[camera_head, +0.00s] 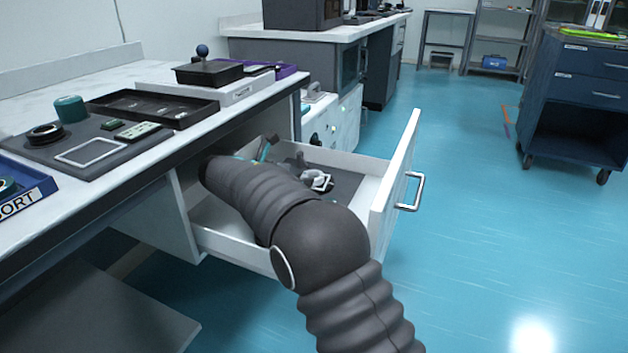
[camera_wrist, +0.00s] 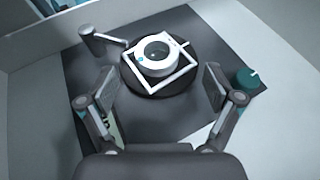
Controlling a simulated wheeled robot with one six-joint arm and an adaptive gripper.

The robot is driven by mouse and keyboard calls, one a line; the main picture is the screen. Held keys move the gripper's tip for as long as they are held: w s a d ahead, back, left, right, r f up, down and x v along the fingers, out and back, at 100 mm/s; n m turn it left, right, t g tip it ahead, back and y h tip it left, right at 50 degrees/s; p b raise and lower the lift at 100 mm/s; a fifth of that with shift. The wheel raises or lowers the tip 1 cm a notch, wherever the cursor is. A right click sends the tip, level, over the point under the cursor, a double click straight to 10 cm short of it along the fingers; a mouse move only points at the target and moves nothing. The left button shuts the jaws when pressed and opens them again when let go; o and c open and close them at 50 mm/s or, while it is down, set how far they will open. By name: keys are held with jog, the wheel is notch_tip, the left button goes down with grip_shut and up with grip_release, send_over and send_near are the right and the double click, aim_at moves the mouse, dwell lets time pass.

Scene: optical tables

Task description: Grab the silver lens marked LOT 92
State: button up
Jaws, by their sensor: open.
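In the wrist view, a whitish silver ring-shaped lens (camera_wrist: 157,55) with a dark centre lies within a white square frame (camera_wrist: 172,78), over a round black base (camera_wrist: 148,90). No LOT 92 mark is readable. My gripper (camera_wrist: 157,92) is open and empty, its two fingers to the left and right of the base's near side. The lens lies ahead of the fingertips. In the head view, my arm reaches into the open drawer (camera_head: 235,252) and hides most of my gripper. A small whitish object (camera_head: 319,182) shows beside the arm.
A grey post (camera_wrist: 95,42) stands left of the lens and a teal cylinder (camera_wrist: 247,79) lies by the right finger. The drawer front (camera_head: 398,185) rises right of my arm. The worktop above holds a black tray (camera_head: 150,105) and a blue bin (camera_head: 30,205).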

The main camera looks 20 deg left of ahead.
aim_at(314, 174)
jog(key=x, duration=0.5)
jog(key=shift+w+f+b, duration=0.25)
jog(key=shift+w+b, duration=0.1)
jog(key=shift+b, duration=0.05)
jog(key=shift+a, duration=0.1)
jog(key=shift+c, duration=0.2)
jog(key=shift+r, duration=0.1)
jog(key=c, duration=1.3)
